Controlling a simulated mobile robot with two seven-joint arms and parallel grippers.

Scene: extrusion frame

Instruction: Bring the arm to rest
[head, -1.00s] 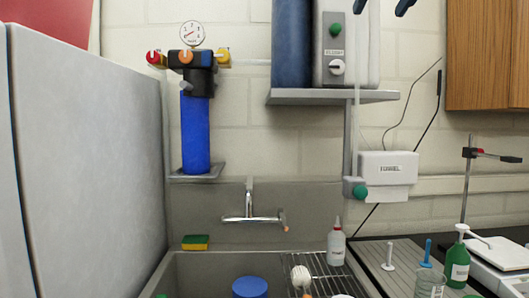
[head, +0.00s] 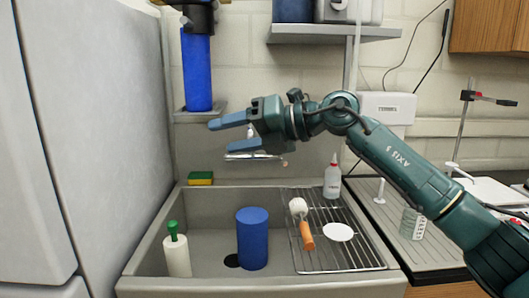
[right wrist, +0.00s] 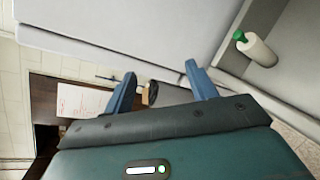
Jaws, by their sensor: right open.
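My right arm reaches in from the right in the head view. Its gripper (head: 222,128) is open and empty, with blue fingers pointing left, held in the air above the back of the sink and in front of the faucet (head: 250,156). In the right wrist view the two blue fingers of the same gripper (right wrist: 160,90) stand well apart with nothing between them. My left gripper is not in view.
The sink (head: 205,270) holds a blue cylinder (head: 253,240) and a white bottle with a green top (head: 177,252). A wire rack (head: 345,255) carries a brush and a white disc. A tall grey cabinet (head: 95,130) stands left. A squeeze bottle (head: 332,178) stands behind the rack.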

